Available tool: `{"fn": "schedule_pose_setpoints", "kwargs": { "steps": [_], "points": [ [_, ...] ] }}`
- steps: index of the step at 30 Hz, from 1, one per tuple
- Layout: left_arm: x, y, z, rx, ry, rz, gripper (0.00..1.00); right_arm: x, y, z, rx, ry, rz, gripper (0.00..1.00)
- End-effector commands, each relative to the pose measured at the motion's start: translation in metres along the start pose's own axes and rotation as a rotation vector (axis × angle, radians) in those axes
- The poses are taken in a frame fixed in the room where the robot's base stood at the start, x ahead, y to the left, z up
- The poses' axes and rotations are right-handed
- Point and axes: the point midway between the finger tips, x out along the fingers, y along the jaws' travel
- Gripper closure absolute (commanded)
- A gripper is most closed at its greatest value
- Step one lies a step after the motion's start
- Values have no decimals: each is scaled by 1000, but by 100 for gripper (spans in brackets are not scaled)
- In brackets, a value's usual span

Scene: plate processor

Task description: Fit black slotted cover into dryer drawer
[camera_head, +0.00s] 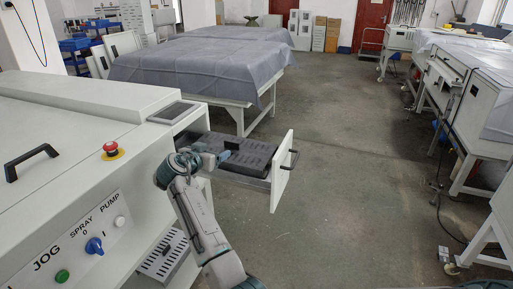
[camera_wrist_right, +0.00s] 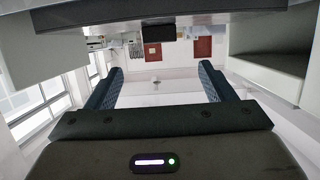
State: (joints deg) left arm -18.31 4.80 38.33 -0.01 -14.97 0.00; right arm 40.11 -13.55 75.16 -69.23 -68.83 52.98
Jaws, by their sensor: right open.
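The black slotted cover (camera_head: 252,158) lies in the open dryer drawer (camera_head: 283,172), roughly level; I cannot tell whether its edges are fully seated. A small black block-like grip (camera_head: 232,143) stands up from it. My right gripper (camera_head: 217,157) is low over the left part of the cover, beside this grip. In the right wrist view, which is upside down, the two fingers (camera_wrist_right: 160,86) are wide apart with nothing between them. The dark grip (camera_wrist_right: 158,33) shows beyond the fingertips, clear of both. My left gripper is not in view.
The machine body (camera_head: 90,125) with its control knobs fills the left. The drawer's white front has a black handle (camera_head: 294,158). A slotted grey tray (camera_head: 163,257) shows below. Covered tables (camera_head: 205,65) stand behind.

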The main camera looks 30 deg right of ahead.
Motion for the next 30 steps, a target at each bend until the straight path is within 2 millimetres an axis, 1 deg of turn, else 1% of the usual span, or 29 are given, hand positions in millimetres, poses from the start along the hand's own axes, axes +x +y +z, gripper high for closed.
{"fn": "schedule_pose_setpoints", "kwargs": {
  "steps": [3, 8, 11, 15, 23, 26, 29, 30],
  "points": [
    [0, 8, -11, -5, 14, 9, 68, 0, 0, 0, 0, 0, 0, 24],
    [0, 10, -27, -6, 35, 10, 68, 2, 3, 4, -5, -2, -11, 24],
    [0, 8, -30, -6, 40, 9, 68, 6, 15, 20, -20, -8, -64, 24],
    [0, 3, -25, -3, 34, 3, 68, 7, 41, 45, -50, 2, -194, 24],
    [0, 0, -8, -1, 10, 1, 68, -10, 79, 68, -91, 65, -390, 24],
    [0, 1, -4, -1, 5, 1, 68, -16, 89, 82, -115, 79, -449, 24],
    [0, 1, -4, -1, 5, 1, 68, -19, 97, 108, -156, 74, -503, 24],
    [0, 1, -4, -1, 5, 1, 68, -18, 100, 126, -180, 60, -524, 24]
  ]
}}
